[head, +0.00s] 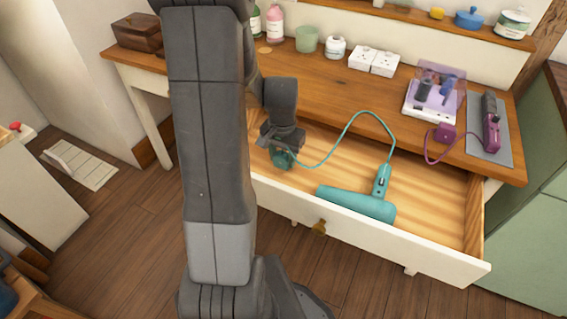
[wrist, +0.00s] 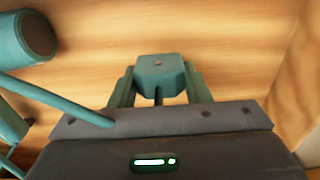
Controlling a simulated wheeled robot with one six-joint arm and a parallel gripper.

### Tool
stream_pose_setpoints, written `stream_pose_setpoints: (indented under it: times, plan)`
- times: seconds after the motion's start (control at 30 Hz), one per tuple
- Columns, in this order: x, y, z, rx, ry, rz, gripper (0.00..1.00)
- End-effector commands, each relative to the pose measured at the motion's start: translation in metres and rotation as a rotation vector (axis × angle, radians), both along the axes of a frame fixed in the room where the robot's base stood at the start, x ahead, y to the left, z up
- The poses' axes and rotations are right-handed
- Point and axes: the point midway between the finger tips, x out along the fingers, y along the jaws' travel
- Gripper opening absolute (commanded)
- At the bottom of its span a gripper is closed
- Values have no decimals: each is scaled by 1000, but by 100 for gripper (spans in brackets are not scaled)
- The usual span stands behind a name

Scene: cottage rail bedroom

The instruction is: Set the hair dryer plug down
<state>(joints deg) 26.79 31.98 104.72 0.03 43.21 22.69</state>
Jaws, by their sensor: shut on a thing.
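My gripper (head: 281,154) is shut on the teal hair dryer plug (head: 283,160) inside the open drawer. In the wrist view the plug (wrist: 160,72) shows between the fingertips, over the pale wooden drawer floor. I cannot tell whether it touches the floor. The teal hair dryer (head: 357,203) lies in the drawer to the right of the plug, its handle pointing toward the back. Its teal cord (head: 348,127) arches up from the handle and back down to the plug. Part of the dryer (wrist: 24,38) shows at the left of the wrist view.
The white-fronted drawer (head: 400,246) is pulled out beneath the wooden tabletop (head: 318,84). Jars, white sockets (head: 374,59), a white box with a clear lid (head: 434,99) and a purple device on a grey mat (head: 490,152) stand on top. Bare drawer floor lies around the plug.

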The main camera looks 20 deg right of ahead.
Motion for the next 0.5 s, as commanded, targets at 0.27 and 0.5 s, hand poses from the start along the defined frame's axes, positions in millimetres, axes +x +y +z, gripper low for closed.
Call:
stream_pose_setpoints:
  times: [0.27,0.5]
  plan:
    - [0,0,-25,0,1,0,20]
    - [0,0,-29,0,1,0,20]
